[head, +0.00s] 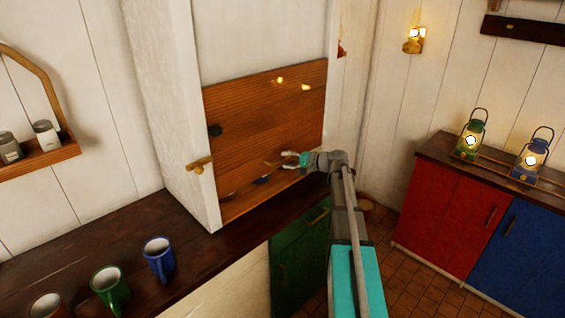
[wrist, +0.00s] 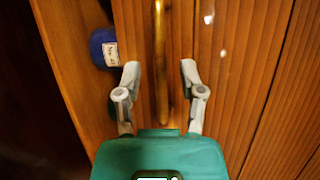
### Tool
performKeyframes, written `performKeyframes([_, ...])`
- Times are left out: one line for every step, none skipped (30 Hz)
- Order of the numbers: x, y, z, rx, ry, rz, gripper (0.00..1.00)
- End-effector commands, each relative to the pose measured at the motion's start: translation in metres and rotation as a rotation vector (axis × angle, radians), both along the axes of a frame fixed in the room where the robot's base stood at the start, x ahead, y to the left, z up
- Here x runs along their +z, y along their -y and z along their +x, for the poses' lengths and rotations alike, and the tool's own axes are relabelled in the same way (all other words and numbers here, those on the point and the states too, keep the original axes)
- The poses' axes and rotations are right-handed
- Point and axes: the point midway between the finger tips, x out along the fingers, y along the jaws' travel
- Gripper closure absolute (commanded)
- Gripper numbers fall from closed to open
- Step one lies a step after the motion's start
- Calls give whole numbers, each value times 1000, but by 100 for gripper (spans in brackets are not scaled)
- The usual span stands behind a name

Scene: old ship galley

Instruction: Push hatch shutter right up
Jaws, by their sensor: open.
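The hatch shutter (head: 265,115) is a brown slatted wooden panel set in a white frame. Its slats also fill the right of the wrist view (wrist: 255,85). A narrow gap seems to show under its lower edge, with a blue labelled jar (wrist: 103,48) partly visible there. A long brass bar (wrist: 161,60) lies along the shutter. My gripper (head: 292,160) is at the lower right part of the shutter. In the wrist view its fingers (wrist: 159,75) are spread on either side of the bar, with room on both sides. Contact cannot be told.
A dark counter (head: 195,245) runs below the hatch, with a blue mug (head: 159,258), a green mug (head: 110,288) and another mug. A brass latch (head: 200,163) sticks out from the frame's left post. Lanterns (head: 472,135) stand on the right cabinet.

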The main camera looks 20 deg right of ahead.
Motion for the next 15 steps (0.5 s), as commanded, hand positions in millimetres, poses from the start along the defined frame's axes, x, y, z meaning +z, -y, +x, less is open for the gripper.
performKeyframes([-2, -4, 5, 1, 0, 0, 49])
performKeyframes([-2, -6, 7, 1, 0, 0, 49])
performKeyframes([-3, -8, 9, 1, 0, 0, 49])
performKeyframes([-3, -9, 10, 1, 0, 0, 49])
performKeyframes([-3, -10, 11, 1, 0, 0, 49])
performKeyframes([-3, -11, 12, 1, 0, 0, 49])
performKeyframes([-4, -12, 13, 0, 0, 0, 49])
performKeyframes([-4, -13, 14, 0, 0, 0, 49])
performKeyframes([-4, -13, 14, 0, 0, 0, 49])
performKeyframes([-4, -13, 14, 0, 0, 0, 49])
performKeyframes([-4, -14, 15, 0, 0, 0, 49])
performKeyframes([-4, -14, 15, 0, 0, 0, 49])
performKeyframes([-4, -14, 15, 0, 0, 0, 49])
performKeyframes([-4, -14, 15, 0, 0, 0, 49])
performKeyframes([-4, -14, 15, 0, 0, 0, 49])
